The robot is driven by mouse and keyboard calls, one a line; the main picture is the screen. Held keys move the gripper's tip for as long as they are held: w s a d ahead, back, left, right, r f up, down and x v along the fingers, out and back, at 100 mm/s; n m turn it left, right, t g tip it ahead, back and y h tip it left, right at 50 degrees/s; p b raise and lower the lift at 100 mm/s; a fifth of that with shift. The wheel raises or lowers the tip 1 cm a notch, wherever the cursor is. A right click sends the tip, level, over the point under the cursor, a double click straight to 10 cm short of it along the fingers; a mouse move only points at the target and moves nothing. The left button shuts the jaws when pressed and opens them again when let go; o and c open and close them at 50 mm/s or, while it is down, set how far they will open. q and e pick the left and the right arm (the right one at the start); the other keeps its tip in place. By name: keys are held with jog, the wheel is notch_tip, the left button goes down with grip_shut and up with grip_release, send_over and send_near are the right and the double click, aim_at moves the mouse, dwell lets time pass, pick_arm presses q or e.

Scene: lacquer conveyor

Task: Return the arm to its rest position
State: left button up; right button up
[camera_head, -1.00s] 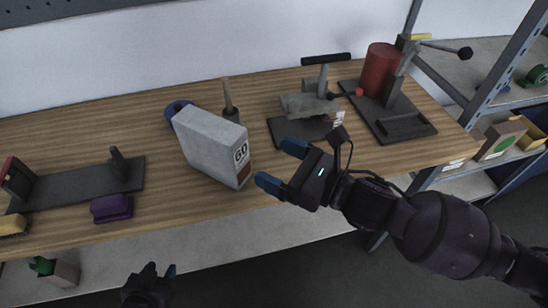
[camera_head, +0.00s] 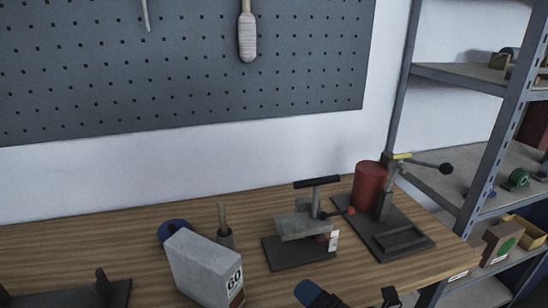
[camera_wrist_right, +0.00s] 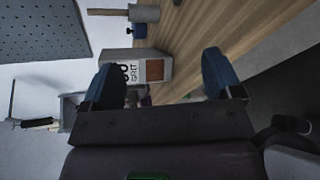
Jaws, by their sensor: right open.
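My right gripper (camera_wrist_right: 165,78) is open and empty in the right wrist view, its two blue fingers spread. A grey box marked 60 (camera_head: 205,268) stands on the wooden workbench (camera_head: 75,252). In the right wrist view the box (camera_wrist_right: 120,62) shows beyond the fingers, apart from them as far as I can tell, with the word GRIT and a brown patch. In the head view only a blue fingertip of my right gripper and a dark part show at the bottom edge. My left gripper is out of view.
Behind the box are a blue round thing (camera_head: 172,229) and a small holder with a stick (camera_head: 224,236). A grey clamp fixture (camera_head: 302,224) and a red cylinder (camera_head: 369,186) on a dark base stand to the right. A metal shelf (camera_head: 470,78) stands at right, a pegboard (camera_head: 150,70) behind.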

jog(key=s+d+f+m+g+h, duration=0.4)
jog(key=s+d+f+m+g, duration=0.15)
jog(key=s+d+m, duration=0.7)
jog(key=s+d+f+m+g+h, duration=0.45)
jog(key=s+d+f+m, duration=0.35)
jog(key=m, duration=0.8)
jog(key=w+f+t, duration=0.7)
jog(key=f+t, duration=0.1)
jog(key=shift+a+f+n+t, duration=0.25)
jog(key=shift+a+n+t, duration=0.05)
jog(key=shift+n, duration=0.15)
jog(key=shift+w+y, duration=0.1)
jog(key=shift+y, duration=0.15)
jog(key=shift+c, duration=0.3)
